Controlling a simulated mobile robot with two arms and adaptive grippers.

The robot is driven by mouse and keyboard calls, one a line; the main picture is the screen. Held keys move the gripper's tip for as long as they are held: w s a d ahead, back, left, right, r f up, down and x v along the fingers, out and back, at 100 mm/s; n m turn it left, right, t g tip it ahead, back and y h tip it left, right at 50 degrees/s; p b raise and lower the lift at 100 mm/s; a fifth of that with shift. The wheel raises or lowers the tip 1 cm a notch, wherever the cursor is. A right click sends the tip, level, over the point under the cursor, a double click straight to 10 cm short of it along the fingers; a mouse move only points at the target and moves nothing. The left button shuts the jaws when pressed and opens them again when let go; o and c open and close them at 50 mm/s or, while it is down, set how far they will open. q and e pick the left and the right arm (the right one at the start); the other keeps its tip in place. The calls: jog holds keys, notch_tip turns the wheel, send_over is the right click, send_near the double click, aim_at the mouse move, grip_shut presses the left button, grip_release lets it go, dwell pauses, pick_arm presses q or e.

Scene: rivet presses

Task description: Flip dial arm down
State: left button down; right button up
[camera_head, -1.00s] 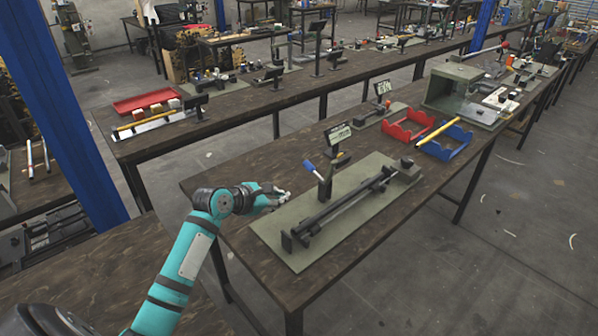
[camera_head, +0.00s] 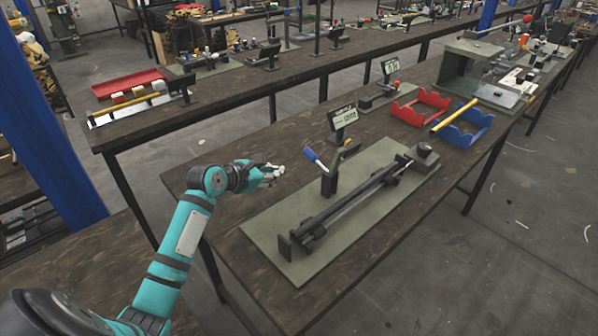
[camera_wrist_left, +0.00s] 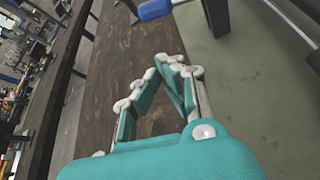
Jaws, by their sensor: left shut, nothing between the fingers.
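The handle slants up and to the left from a dark upright (camera_head: 329,182) on a green-grey base plate (camera_head: 268,232). The handle also shows at the top of the left wrist view (camera_wrist_left: 155,10). My left gripper (camera_head: 278,174) is shut and empty, to the left of the blue handle and apart from it. Its fingertips come together in the left wrist view (camera_wrist_left: 168,62). My right gripper is in neither view.
A long black bar (camera_head: 355,200) lies along the plate. A small sign (camera_head: 343,118) stands behind the handle. Red (camera_head: 420,107) and blue (camera_head: 465,127) holders sit further back, with a yellow rod (camera_head: 455,115). Bare tabletop (camera_head: 215,215) lies around my gripper.

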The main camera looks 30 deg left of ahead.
aim_at(296, 183)
pick_arm(q)
jog(key=shift+f+b, duration=0.35)
jog(key=shift+f, duration=0.65)
jog(key=shift+w, duration=0.3)
jog(key=b+x, duration=0.1)
jog(key=x, duration=0.8)
jog(key=shift+w+d+f, duration=0.1)
jog(key=shift+w+f, duration=0.1)
jog(key=shift+w, duration=0.1)
jog(key=r, duration=0.1)
jog(key=d+r+p, duration=0.1)
jog(key=r, duration=0.1)
jog(key=shift+r, duration=0.25)
jog(key=shift+s+r+p, duration=0.1)
jog(key=shift+r+p, duration=0.15)
jog(key=shift+p, duration=0.05)
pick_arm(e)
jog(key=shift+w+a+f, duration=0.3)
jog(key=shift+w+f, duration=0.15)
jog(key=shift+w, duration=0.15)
